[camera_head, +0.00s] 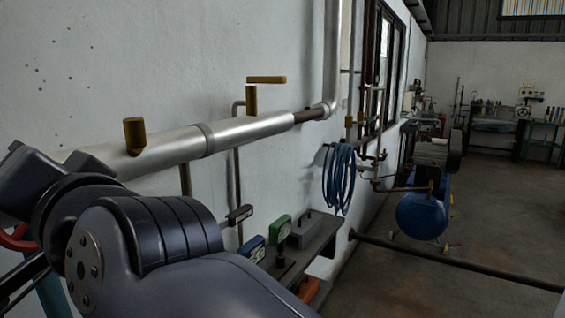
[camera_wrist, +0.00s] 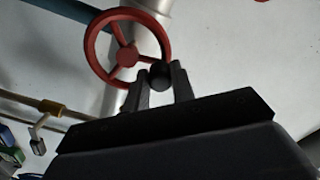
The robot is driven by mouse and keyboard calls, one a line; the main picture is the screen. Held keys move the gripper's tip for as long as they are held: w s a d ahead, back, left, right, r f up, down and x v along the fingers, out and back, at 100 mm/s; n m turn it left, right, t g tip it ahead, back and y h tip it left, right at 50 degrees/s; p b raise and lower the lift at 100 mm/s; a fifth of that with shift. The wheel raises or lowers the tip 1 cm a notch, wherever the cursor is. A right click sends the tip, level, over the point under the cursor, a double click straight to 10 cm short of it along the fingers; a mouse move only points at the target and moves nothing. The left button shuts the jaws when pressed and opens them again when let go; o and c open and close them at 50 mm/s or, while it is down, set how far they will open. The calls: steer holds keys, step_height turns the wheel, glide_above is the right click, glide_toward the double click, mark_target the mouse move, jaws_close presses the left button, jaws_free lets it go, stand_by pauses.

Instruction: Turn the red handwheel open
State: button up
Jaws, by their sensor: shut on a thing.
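The red handwheel (camera_wrist: 125,56) shows in the wrist view, in front of a silver pipe, with spokes running to a round hub. My gripper (camera_wrist: 159,76) is at the lower right of its rim. The two dark fingers are shut on a dark round knob (camera_wrist: 160,73) at the rim. The fingers hide part of the rim there. In the head view only a small piece of red rim (camera_head: 18,238) shows at the far left, mostly hidden behind my arm.
A silver pipe (camera_head: 250,130) runs along the wall above my arm, with a brass lever valve (camera_head: 266,80) on it. A shelf (camera_head: 318,240) with small devices stands below. A blue hose (camera_head: 339,178) hangs farther back. A blue tank (camera_head: 422,214) stands on the floor at right.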

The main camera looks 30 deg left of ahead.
steer(key=shift+s+f+n+b, duration=0.25)
steer(key=shift+s+n+b, duration=0.1)
steer(key=shift+n, duration=0.8)
steer(key=shift+s+f+n+b, duration=0.3)
steer(key=shift+s+n+b, duration=0.1)
steer(key=shift+n, duration=0.8)
steer(key=shift+s+f+n+b, duration=0.25)
steer(key=shift+s+n+b, duration=0.1)
steer(key=shift+n, duration=0.8)
steer(key=o, duration=1)
steer(key=shift+r, duration=0.1)
steer(key=shift+d, duration=0.15)
steer(key=d+b, duration=0.2)
steer(key=d, duration=0.8)
steer(key=shift+d, duration=0.25)
steer(key=shift+a, duration=0.15)
